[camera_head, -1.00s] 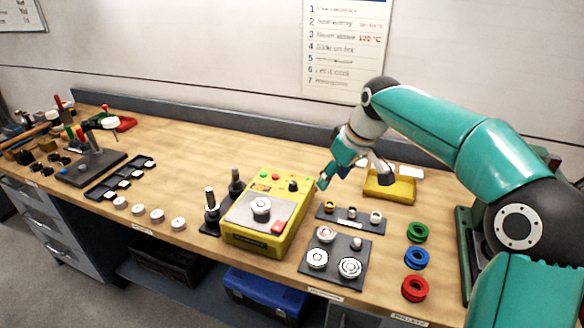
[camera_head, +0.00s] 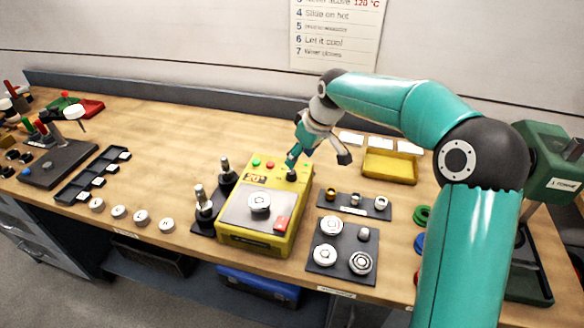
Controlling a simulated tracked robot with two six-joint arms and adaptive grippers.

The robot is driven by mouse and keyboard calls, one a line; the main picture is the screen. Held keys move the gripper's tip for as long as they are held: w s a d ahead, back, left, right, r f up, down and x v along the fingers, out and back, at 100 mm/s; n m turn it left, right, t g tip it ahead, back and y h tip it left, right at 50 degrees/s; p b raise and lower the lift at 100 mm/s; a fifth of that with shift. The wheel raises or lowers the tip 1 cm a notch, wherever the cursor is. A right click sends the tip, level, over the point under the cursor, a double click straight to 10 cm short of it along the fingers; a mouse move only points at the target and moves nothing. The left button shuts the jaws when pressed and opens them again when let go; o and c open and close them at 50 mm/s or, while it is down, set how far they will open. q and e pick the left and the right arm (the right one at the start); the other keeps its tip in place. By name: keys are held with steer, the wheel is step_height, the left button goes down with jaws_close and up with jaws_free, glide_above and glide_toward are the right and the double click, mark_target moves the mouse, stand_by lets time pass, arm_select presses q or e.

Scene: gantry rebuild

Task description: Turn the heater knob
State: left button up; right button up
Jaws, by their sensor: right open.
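The yellow heater (camera_head: 243,238) stands on the bench near the middle of the view. It has a grey top plate with a round metal piece on it, a red block and small coloured buttons. Its black knob (camera_head: 291,176) is at the back right corner of the top. My right gripper (camera_head: 318,159) is open and empty above the back right of the heater. Its left finger is right by the knob in the picture and partly covers it; I cannot tell whether it touches. Its other finger is out to the right. My left gripper is not in view.
A yellow tray (camera_head: 388,168) stands right of the gripper. Dark mats with round metal parts (camera_head: 344,270) lie right of the heater. Black-handled tools (camera_head: 203,204) stand close on its left. The bench behind the heater is clear.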

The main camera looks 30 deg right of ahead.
mark_target(292, 172)
steer(key=p+x, duration=0.1)
steer(key=x, duration=0.6)
steer(key=shift+f, duration=0.2)
steer(key=shift+w, duration=0.1)
steer(key=shift+c, duration=0.2)
jaws_close()
